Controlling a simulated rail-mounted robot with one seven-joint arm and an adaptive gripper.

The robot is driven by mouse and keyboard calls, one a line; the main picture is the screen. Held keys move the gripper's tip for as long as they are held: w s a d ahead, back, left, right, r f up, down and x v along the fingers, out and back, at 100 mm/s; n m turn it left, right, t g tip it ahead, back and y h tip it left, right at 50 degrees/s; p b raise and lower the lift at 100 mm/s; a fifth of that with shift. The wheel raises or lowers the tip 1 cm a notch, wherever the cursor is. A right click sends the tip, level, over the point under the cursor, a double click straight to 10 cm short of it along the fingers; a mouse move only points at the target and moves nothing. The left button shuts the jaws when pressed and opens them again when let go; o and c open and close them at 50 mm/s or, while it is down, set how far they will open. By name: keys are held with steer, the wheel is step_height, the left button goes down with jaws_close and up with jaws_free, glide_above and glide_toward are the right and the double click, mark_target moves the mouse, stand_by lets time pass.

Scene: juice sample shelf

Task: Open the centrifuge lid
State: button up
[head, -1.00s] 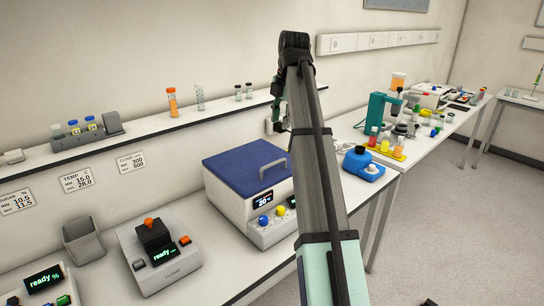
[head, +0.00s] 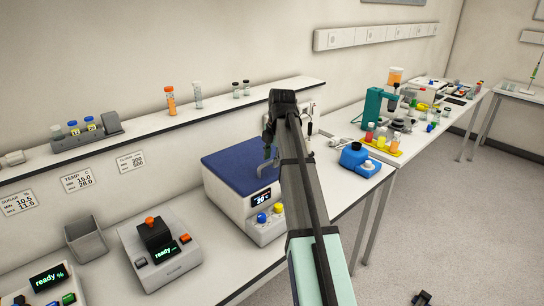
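The centrifuge (head: 237,205) is a white box with a blue lid (head: 232,168) on the bench in the head view. Its lid is down. A grey handle (head: 264,170) stands at the lid's right side, partly covered by my arm. A small display and yellow and blue knobs are on its front. My gripper (head: 269,150) is just above the handle in the picture, small and partly hidden behind my arm. I cannot tell whether it touches the handle, or whether its fingers are open or shut.
Left of the centrifuge stands a device with a black block and orange button (head: 160,255), and a grey bin (head: 86,240). A wall shelf (head: 180,124) with vials runs behind.

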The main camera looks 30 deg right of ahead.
steer(key=shift+f, duration=0.15)
jaws_close()
